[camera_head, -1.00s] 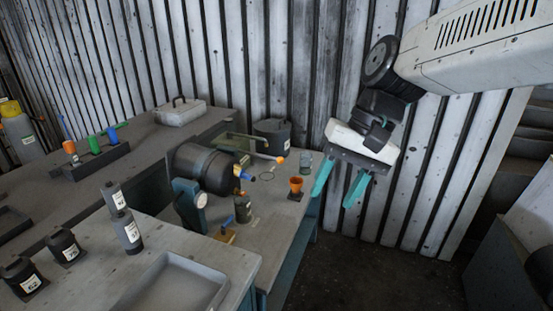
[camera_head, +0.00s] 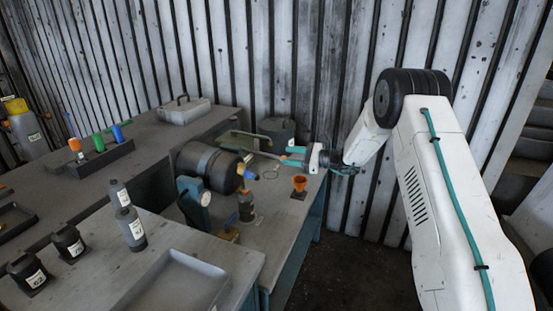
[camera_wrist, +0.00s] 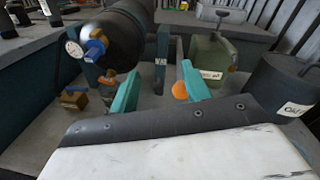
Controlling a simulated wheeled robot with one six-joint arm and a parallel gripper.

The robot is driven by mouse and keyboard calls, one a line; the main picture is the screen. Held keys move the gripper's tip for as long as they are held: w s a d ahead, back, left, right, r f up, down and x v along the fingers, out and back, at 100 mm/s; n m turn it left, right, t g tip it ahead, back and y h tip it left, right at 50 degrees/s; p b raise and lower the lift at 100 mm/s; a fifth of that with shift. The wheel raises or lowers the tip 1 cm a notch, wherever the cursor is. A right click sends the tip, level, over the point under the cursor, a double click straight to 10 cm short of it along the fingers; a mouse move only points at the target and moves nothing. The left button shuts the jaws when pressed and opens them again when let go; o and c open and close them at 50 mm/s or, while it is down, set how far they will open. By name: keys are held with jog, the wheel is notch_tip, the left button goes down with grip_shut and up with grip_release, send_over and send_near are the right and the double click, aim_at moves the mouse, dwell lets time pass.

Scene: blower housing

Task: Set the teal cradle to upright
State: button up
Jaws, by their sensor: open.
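The teal cradle (camera_head: 190,203) stands on the bench in the head view and carries a dark cylinder (camera_head: 208,168) lying roughly on its side. In the wrist view the cylinder (camera_wrist: 112,38) has a round white gauge and a blue valve at its near end. A lever with an orange knob (camera_wrist: 180,91) shows close beside my right finger, on its inner side. My gripper (camera_head: 285,156) is open above the bench's far side and points left; its teal fingers (camera_wrist: 160,72) also show in the wrist view. I cannot tell whether a finger touches the knob.
A green can (camera_wrist: 210,53) and a dark labelled canister (camera_wrist: 283,88) stand beyond and right of my fingers. An orange cup (camera_head: 299,184) stands near the bench's right edge. A grey tray (camera_head: 172,285) and several dark bottles are on the nearer bench.

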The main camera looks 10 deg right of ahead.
aim_at(277, 157)
notch_tip(277, 157, down, 4)
jog(key=w+d+m+t, duration=0.2)
jog(key=x, duration=0.7)
jog(key=shift+w+a+f, duration=0.2)
jog(key=shift+w, duration=0.2)
grip_shut()
